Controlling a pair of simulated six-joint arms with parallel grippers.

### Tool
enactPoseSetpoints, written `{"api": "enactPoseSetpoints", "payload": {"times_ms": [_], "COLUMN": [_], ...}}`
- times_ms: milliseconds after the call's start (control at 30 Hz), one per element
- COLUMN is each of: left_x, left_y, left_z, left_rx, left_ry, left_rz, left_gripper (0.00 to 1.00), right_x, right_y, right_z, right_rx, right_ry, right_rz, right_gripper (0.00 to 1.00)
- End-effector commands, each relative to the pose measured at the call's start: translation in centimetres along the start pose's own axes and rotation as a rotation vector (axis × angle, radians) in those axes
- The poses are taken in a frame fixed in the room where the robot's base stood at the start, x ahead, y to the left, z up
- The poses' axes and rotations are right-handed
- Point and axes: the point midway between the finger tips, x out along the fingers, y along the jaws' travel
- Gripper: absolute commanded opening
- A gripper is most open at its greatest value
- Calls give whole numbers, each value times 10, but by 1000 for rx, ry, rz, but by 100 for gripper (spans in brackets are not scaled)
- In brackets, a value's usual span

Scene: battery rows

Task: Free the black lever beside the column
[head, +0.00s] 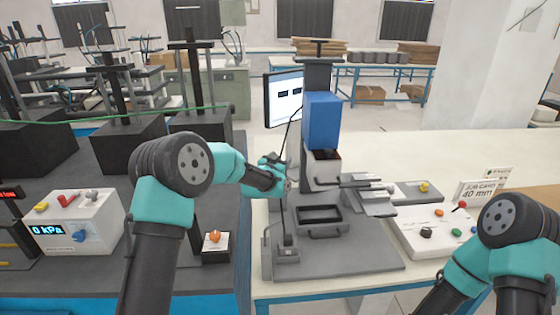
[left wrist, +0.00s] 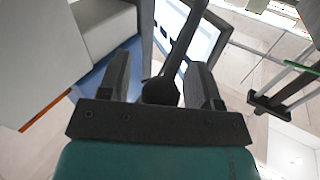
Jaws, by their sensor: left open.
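In the left wrist view, a dark rod with a round black knob (left wrist: 160,91) lies between the two fingers of my left gripper (left wrist: 161,66). The fingers are apart, with gaps visible on both sides. My right arm shows at lower right in the head view, but its gripper is out of view.
A blue block (head: 322,120) is on the column's front. A monitor (head: 284,98) stands behind. A grey tray (head: 320,217) lies on the base plate (head: 350,262). A control box (head: 430,232) is at right; a pressure box (head: 72,225) is at left.

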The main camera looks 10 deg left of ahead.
Motion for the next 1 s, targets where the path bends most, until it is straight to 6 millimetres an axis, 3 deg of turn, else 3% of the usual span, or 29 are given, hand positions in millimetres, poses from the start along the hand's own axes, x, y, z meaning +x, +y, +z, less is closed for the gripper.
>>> {"api": "enactPoseSetpoints", "payload": {"times_ms": [167,767,1000], "left_x": [0,0,-1], "left_y": [0,0,-1], "left_z": [0,0,0], "left_rx": [0,0,-1], "left_ry": [0,0,-1], "left_rz": [0,0,-1], "left_gripper": [58,1,0], "right_x": [0,0,0], "right_y": [0,0,0], "right_z": [0,0,0], "right_rx": [0,0,0], "right_ry": [0,0,0], "right_rz": [0,0,0], "right_gripper": [43,43,43]}}
